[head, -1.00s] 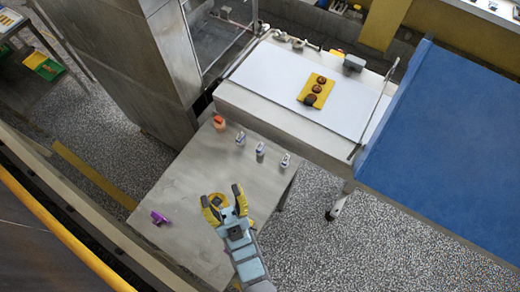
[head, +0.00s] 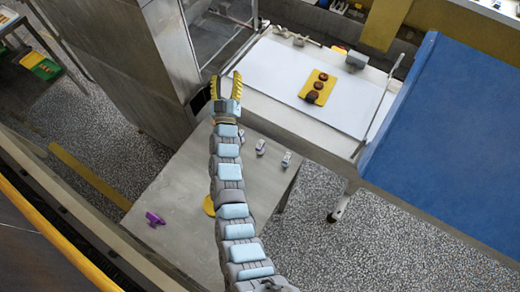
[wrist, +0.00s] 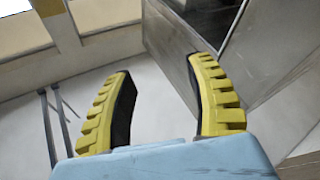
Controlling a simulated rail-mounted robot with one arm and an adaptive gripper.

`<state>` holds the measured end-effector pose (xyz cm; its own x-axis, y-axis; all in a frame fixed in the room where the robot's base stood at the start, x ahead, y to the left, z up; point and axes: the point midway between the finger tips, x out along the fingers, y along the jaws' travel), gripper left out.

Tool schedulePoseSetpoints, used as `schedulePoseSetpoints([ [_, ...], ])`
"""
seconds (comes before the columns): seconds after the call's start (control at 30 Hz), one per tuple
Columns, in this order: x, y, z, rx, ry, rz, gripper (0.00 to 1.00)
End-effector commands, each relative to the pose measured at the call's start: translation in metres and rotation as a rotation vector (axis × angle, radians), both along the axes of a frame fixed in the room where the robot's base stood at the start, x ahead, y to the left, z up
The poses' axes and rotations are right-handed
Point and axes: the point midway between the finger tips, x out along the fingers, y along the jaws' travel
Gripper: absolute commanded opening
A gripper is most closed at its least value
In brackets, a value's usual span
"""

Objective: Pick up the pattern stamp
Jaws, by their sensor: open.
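My gripper (head: 226,84) is open and empty, its two yellow ridged fingers spread apart. In the head view it appears beyond the far edge of the steel table (head: 172,187), at the left end of the conveyor. In the wrist view the open fingers (wrist: 160,72) have nothing between them. On the table are small grey-and-white handled pieces, one near the middle (head: 260,147) and one farther right (head: 286,159). A purple piece (head: 155,219) lies at the left. I cannot tell which piece is the pattern stamp. My arm covers part of the table and the orange-topped piece.
A white conveyor surface (head: 285,75) holds a yellow tray (head: 306,97) with round brown pieces. A blue belt (head: 440,150) lies to the right. A tall steel cabinet (head: 150,75) stands close left of my gripper. A yellow disc (head: 209,206) is partly hidden by my arm.

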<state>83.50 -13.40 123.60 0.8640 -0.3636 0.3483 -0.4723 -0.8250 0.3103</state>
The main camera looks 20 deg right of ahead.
Motion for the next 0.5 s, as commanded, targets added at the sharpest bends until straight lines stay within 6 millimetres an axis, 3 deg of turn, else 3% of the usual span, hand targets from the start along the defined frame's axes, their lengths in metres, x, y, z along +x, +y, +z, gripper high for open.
schedulePoseSetpoints([
  [0.03,0.019,-0.004,-0.002,-0.011,0.046,0.006,0.54],
  [0.2,0.072,-0.002,-0.009,-0.076,0.218,0.057,0.54],
  [0.5,0.137,0.016,-0.007,-0.275,0.488,0.216,0.54],
])
